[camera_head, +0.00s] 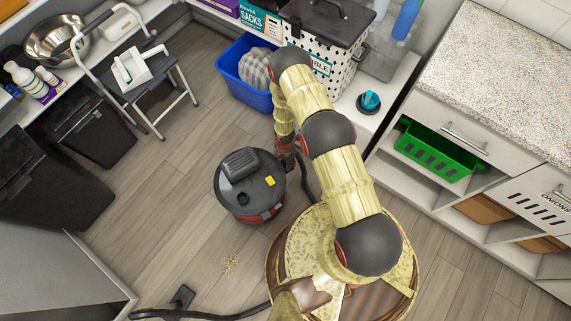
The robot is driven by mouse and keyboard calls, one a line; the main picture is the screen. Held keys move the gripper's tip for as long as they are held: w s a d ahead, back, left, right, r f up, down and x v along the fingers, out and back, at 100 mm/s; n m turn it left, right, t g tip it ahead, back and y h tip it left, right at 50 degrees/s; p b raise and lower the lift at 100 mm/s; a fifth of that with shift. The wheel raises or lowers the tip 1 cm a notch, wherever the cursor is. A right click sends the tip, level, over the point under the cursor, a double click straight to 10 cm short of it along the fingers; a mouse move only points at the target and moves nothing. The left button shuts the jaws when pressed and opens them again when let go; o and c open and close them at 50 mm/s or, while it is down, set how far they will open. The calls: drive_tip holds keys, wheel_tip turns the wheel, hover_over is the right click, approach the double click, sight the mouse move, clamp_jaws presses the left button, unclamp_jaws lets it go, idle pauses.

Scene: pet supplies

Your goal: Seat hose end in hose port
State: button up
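The vacuum (249,185), a round dark canister with a black top handle, a yellow label and a red lower band, stands on the wood floor. My gripper (287,160) is low at its upper right side, small and partly covered by my arm. A dark hose (307,183) curves down from beside my gripper and passes behind my arm. Whether my gripper holds the hose end is too small to tell. More dark tube (225,316) runs along the bottom edge to a floor nozzle (183,295).
A blue bin (240,92) and a dotted lidded box (340,75) stand behind my arm. A step stool (150,95) and black bins (90,130) are at left; a counter with drawers (450,130) is at right. Small crumbs (230,263) lie on otherwise open floor.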

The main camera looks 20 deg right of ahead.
drive_tip(key=c, duration=1.1)
drive_tip(key=shift+r, duration=0.1)
drive_tip(key=shift+c, duration=0.7)
